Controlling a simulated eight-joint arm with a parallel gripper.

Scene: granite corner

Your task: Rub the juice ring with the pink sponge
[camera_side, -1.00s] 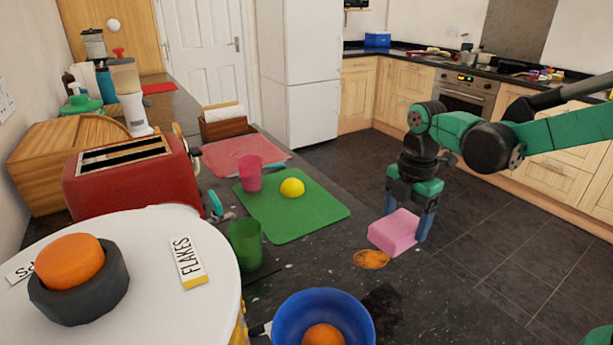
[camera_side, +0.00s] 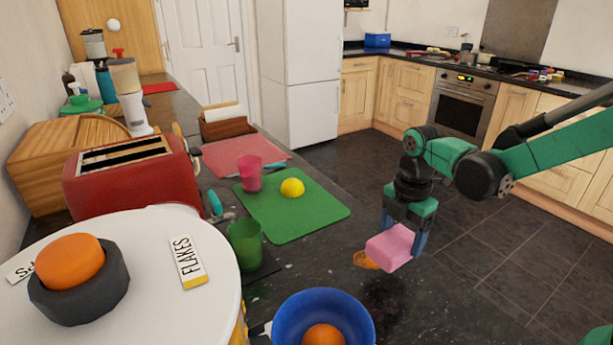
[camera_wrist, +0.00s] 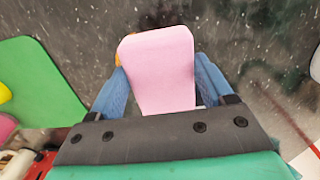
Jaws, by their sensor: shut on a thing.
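The pink sponge (camera_side: 391,247) is held between the blue fingers of my gripper (camera_side: 404,238), over the dark granite counter in the side view. The wrist view shows the sponge (camera_wrist: 160,70) between both fingers of my gripper (camera_wrist: 160,88). The orange juice ring (camera_side: 365,260) lies on the counter, just left of the sponge and partly hidden behind it. In the wrist view only a sliver of the orange ring (camera_wrist: 119,58) shows at the sponge's left edge. I cannot tell whether the sponge touches the counter.
A blue bowl (camera_side: 290,318) with an orange ball stands in front. A green mat (camera_side: 318,215) with a yellow ball (camera_side: 292,188) and a pink cup (camera_side: 250,174) lies to the left, near a green cup (camera_side: 245,240). The counter's right edge is close to my gripper.

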